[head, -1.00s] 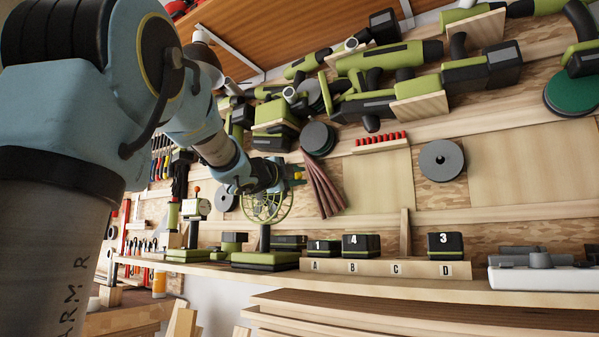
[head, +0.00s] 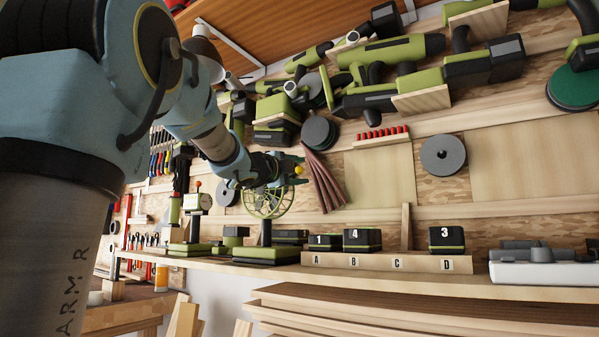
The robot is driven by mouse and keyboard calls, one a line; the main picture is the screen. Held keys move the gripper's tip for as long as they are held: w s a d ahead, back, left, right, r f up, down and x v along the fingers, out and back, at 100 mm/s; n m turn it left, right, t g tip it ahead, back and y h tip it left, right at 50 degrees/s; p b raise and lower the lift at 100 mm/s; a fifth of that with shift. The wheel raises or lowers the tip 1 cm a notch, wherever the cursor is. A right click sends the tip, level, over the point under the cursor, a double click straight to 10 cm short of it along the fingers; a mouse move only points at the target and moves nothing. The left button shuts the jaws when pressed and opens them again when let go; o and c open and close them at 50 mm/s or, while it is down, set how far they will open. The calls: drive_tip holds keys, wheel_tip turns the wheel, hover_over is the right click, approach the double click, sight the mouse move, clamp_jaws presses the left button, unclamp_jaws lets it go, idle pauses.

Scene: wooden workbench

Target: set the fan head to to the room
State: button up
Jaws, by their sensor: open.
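The fan has a round green wire cage as its head (head: 268,204), on a dark post above a green and black base (head: 267,255) on the bench shelf. My gripper (head: 296,174) is at the top of the fan head, in front of it or just over its rim, with its dark fingers pointing right. The jaws are open. A small yellow knob (head: 298,169) shows at the fingertips. The gripper and wrist hide the upper part of the cage. I cannot tell whether the fingers touch the fan.
A wooden rack (head: 387,262) marked A to D holds numbered battery blocks to the right of the fan. A dial gauge stand (head: 198,215) is close on the left. Power tools hang above, and sanding strips (head: 323,180) hang just right of the gripper.

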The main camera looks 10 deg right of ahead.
drive_tip(key=b+v, duration=0.1)
drive_tip(key=v, duration=0.9)
drive_tip(key=shift+s+a, duration=0.2)
drive_tip(key=shift+a, duration=0.1)
